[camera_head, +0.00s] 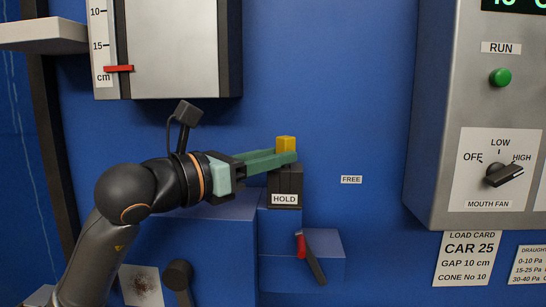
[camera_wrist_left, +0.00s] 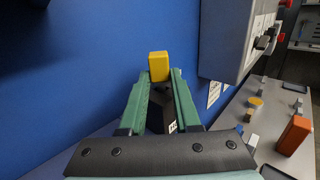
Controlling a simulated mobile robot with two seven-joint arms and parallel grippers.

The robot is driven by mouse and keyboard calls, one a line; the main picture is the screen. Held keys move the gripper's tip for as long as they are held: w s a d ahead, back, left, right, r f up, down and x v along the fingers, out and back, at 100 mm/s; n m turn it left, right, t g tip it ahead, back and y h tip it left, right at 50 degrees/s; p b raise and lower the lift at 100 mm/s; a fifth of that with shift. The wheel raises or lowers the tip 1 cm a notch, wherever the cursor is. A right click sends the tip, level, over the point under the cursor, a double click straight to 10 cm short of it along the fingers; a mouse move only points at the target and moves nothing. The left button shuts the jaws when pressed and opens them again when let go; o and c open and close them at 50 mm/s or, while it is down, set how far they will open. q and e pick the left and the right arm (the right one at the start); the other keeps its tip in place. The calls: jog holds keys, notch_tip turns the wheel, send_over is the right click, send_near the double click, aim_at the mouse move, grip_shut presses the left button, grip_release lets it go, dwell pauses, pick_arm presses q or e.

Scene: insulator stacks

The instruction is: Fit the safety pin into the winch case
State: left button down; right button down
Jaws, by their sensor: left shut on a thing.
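The safety pin, seen as a yellow block (camera_head: 285,144), stands upright between the fingertips of my left gripper (camera_head: 284,158). The gripper is shut on it, coming in from the left. The yellow block also shows between the green fingers in the left wrist view (camera_wrist_left: 158,66). The winch case appears to be the dark box (camera_head: 285,182) with the HOLD label, directly below the fingertips. The pin's lower part is hidden by the fingers, so I cannot tell whether it is in the case. My right gripper is not in view.
A FREE label (camera_head: 351,180) is on the blue wall. A grey control panel (camera_head: 432,120) stands out at the right, and a white gauge box (camera_head: 172,45) hangs above my arm.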

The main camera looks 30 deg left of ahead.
pick_arm(q)
jog(key=shift+f+b, duration=0.4)
jog(key=shift+f, duration=0.1)
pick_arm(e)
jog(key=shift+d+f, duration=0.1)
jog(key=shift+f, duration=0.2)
pick_arm(q)
jog(key=c, duration=0.5)
grip_release()
jog(key=shift+c, duration=0.2)
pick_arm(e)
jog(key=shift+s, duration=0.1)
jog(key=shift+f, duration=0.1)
